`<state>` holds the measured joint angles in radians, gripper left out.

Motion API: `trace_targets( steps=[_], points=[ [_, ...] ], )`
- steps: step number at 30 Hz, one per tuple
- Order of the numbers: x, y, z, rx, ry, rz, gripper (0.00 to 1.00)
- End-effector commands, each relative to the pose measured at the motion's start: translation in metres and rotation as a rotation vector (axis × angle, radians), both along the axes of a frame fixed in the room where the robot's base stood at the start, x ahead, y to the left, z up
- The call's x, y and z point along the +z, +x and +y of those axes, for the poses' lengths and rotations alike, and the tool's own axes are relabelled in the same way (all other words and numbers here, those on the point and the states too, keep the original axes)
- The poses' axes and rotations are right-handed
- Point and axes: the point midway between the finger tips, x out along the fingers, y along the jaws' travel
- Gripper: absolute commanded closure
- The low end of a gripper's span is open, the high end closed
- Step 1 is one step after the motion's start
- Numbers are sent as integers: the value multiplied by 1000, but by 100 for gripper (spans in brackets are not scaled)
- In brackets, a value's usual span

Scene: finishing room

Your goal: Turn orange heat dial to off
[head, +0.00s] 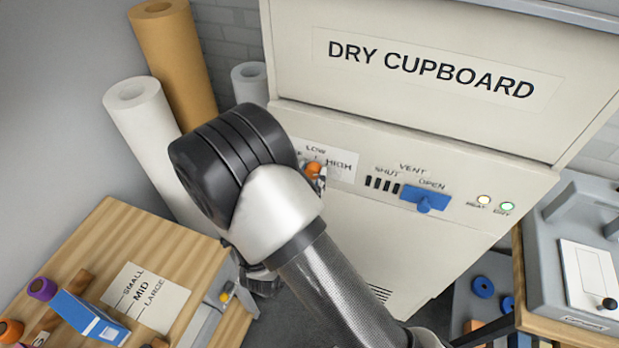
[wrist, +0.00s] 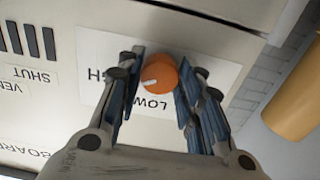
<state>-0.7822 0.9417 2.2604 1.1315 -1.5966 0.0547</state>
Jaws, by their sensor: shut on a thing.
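The orange heat dial (head: 313,170) is on the front panel of the dry cupboard (head: 420,130), left of the vent control. In the wrist view, which is upside down, my gripper (wrist: 160,62) has one finger on each side of the orange dial (wrist: 158,75) and is shut on it. The dial's white mark points down-left there, between LOW and HIGH on the white label (wrist: 92,50). HIGH is partly covered by the left finger. The OFF wording cannot be read. In the head view my arm hides most of the gripper.
A blue vent slider (head: 424,198) sits at OPEN, right of the dial. Two small lamps (head: 484,200) glow further right. Paper rolls (head: 140,110) stand left of the cupboard. A wooden bench (head: 125,235) is lower left, and a grey machine (head: 575,250) stands at the right.

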Motion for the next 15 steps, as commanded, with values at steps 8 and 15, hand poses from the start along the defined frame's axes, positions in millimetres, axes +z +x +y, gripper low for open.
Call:
trace_targets(
  steps=[8,15],
  points=[
    [0,0,0,1,-10,4,90],
    [0,0,0,1,-94,34,90]
  ],
)
